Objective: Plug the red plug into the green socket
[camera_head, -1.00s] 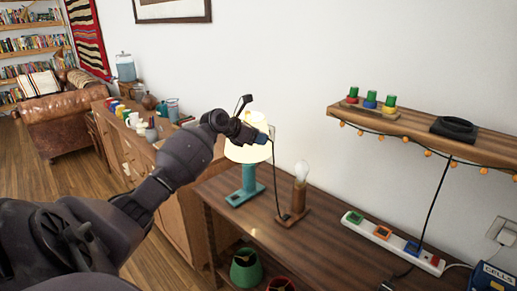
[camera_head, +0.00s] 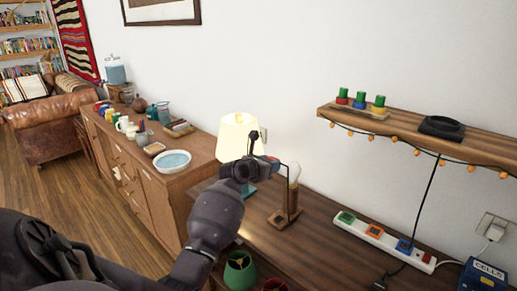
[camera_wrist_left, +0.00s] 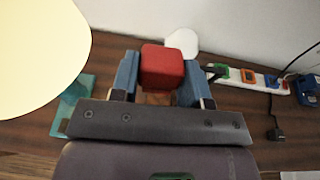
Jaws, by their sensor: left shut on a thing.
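My left gripper (camera_head: 268,165) is shut on the red plug (camera_wrist_left: 162,66), which sits between its two blue fingers in the left wrist view. In the head view the gripper is in the air above the table, in front of the lamp and the bulb; only a small bit of red shows there. The green socket (camera_head: 346,217) is at the left end of a white power strip (camera_head: 362,228) lying on the table. It also shows in the left wrist view (camera_wrist_left: 222,72), to the right of the plug and apart from it. My right gripper is not in view.
An orange socket (camera_head: 374,230) and a blue socket (camera_head: 404,246) follow on the strip. A lit lamp (camera_head: 238,138) and a bulb on a wooden stand (camera_head: 287,214) are near the gripper. A shelf (camera_head: 405,128) hangs above. A black plug (camera_wrist_left: 276,134) lies in front of the strip.

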